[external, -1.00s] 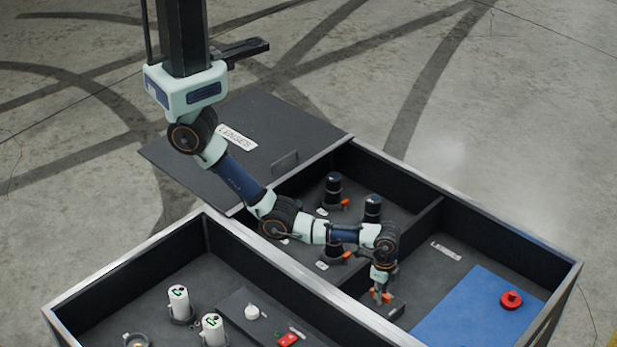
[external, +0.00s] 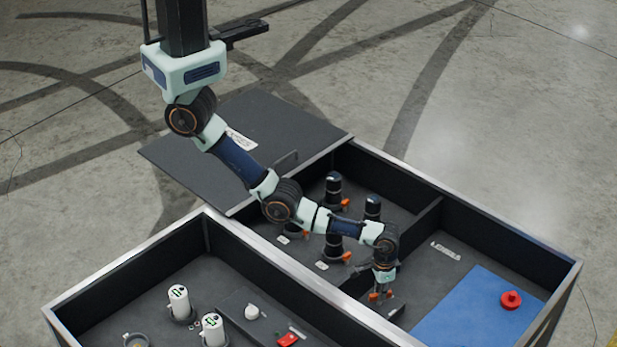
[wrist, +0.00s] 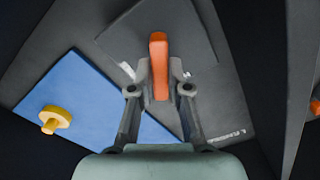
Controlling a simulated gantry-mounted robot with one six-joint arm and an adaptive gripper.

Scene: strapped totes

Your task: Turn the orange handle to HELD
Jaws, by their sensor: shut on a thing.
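The orange handle (wrist: 158,66) stands on a dark plate in the wrist view, upright in the picture between my gripper's (wrist: 160,80) two fingers, which are shut on it. In the external view the orange handle (external: 375,296) shows small under my gripper (external: 381,291), inside the right-hand tote, close to its divider. Small white marks (wrist: 127,70) lie on the plate to either side of the handle; I cannot read them, so which position the handle points to is unclear.
A divider (external: 427,222) separates off several dark cylinders with orange parts. The left tote (external: 128,268) holds white cylinders.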

